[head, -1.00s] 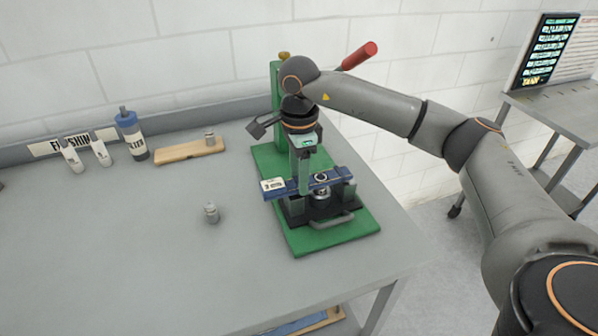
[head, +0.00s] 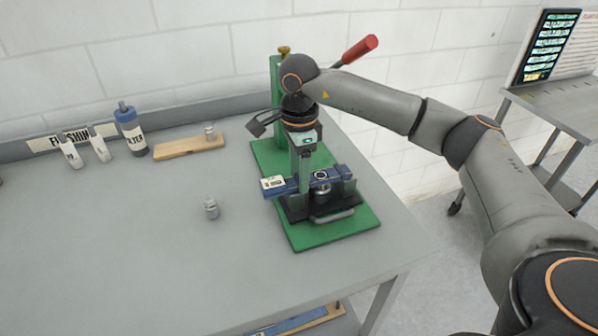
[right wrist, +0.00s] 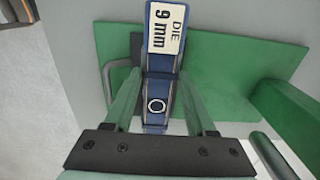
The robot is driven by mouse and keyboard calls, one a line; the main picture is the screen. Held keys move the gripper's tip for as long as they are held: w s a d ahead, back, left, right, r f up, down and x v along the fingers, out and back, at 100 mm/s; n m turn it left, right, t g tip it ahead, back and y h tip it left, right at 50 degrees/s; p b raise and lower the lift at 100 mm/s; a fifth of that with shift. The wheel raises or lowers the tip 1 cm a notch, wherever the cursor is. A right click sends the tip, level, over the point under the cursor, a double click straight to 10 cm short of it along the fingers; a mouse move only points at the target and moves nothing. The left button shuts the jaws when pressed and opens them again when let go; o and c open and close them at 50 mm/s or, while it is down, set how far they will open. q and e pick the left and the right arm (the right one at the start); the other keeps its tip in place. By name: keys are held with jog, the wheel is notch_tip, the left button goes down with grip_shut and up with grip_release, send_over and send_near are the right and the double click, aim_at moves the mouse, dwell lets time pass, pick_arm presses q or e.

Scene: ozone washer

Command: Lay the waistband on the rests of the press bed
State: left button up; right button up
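The blue waistband (head: 335,176) lies across the black press bed (head: 296,211) on the green press base (head: 312,238), level with the bed's top. It carries a ring, and a white label reading "DIE 9 mm" is at its left end. In the right wrist view the waistband (right wrist: 156,88) runs between my fingers. My right gripper (head: 304,186) points down over the bed; its fingertips (right wrist: 161,71) meet the band's two edges and look shut on it. The contact with the rests is hidden. My left gripper is out of view.
A grey metal die (head: 211,208) stands on the bench left of the press. The press lever (head: 358,50) rises behind my arm. The bench's front left is clear.

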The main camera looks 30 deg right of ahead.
jog(key=o, duration=0.4)
notch_tip(320, 180, up, 12)
jog(key=shift+r, duration=0.25)
dwell(0.3)
